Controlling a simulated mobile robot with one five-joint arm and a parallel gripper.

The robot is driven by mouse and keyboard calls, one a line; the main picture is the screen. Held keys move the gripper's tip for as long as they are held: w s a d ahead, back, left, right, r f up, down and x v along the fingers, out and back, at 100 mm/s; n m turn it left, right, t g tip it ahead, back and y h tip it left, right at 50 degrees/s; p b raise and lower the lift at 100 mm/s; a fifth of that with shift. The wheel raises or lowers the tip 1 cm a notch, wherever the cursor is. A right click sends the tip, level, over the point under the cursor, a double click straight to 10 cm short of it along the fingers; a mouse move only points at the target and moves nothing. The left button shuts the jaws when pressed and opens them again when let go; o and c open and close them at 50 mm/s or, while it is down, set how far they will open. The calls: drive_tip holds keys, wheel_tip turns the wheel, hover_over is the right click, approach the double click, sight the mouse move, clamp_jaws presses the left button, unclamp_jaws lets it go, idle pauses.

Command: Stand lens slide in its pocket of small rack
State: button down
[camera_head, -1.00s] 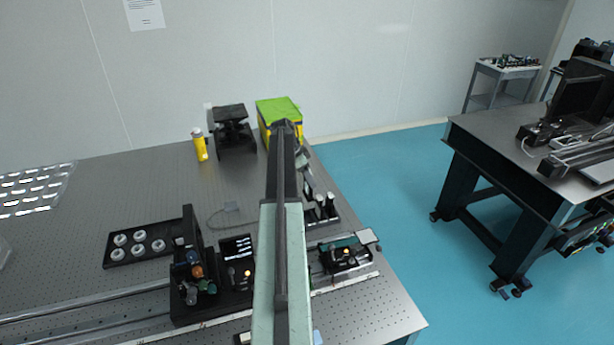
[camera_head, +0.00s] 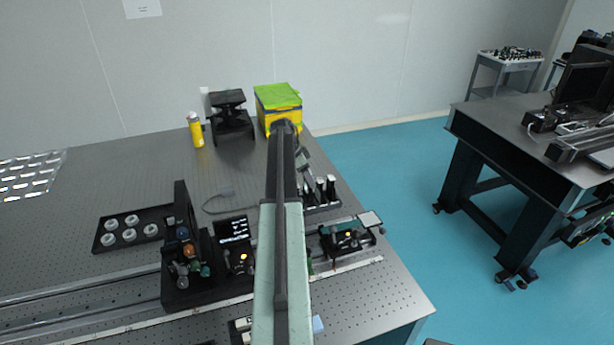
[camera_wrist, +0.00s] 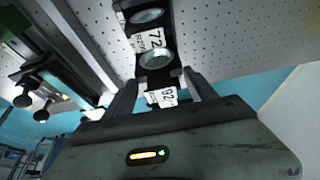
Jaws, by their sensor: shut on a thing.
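My gripper (camera_wrist: 162,94) is in the wrist view, its two dark fingers pointing up the picture. It is shut on a dark lens slide (camera_wrist: 175,72) with a round lens and a white label reading about 92. Another dark slide with a lens (camera_wrist: 147,15) and a label reading about 72 shows just beyond it, near the top edge. I cannot tell whether the two touch. In the head view my arm hides most of the gripper. A small black rack (camera_head: 332,205) with several upright pale-topped pieces stands just right of my arm; its pockets are not clear.
The perforated optical table (camera_head: 385,285) carries a black optics assembly (camera_head: 180,265), a stage (camera_head: 345,237), a tray of round parts (camera_head: 130,228), a yellow-green box (camera_head: 278,105), a black stand (camera_head: 230,118) and a yellow bottle (camera_head: 196,130). Its right edge borders open blue floor.

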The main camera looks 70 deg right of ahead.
sight(306, 184)
drive_tip(key=shift+f+b, duration=1.95)
drive_tip(key=shift+f, duration=0.35)
drive_tip(key=shift+f, duration=0.2)
drive_tip(key=shift+c, duration=1.1)
unclamp_jaws()
drive_tip(key=shift+r, duration=0.2)
drive_tip(key=shift+r+p, duration=4.9)
